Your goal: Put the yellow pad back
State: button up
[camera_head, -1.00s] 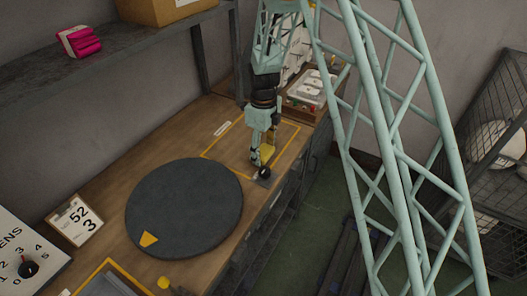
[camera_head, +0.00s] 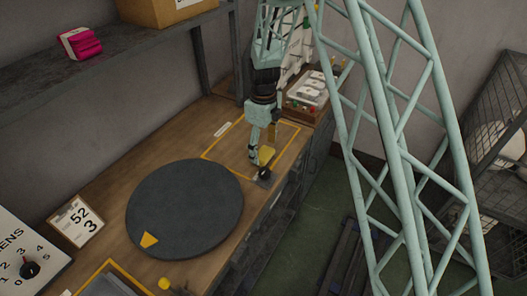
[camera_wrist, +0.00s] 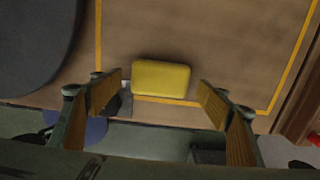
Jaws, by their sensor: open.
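The yellow pad (camera_wrist: 161,79) lies flat on the wooden bench near its front edge, at the front line of a yellow-taped rectangle (camera_wrist: 98,38). In the head view the pad (camera_head: 266,155) shows partly behind my gripper (camera_head: 262,163). In the wrist view my gripper (camera_wrist: 161,92) is open, with one finger to the left and one to the right of the pad. Both fingers are apart from the pad, and nothing is held. The contact between pad and bench is not clear in the head view.
A round dark turntable (camera_head: 185,208) with a yellow mark lies left of the taped rectangle. A box with white items (camera_head: 308,95) stands at the bench's far end. A small dark knob-like piece (camera_head: 263,173) sits at the front edge. The taped area is otherwise mostly clear.

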aim_at(264, 153)
notch_tip(264, 153, up, 10)
jog(key=p, duration=0.1)
dwell(0.4)
jog(key=shift+r, duration=0.15)
dwell(0.7)
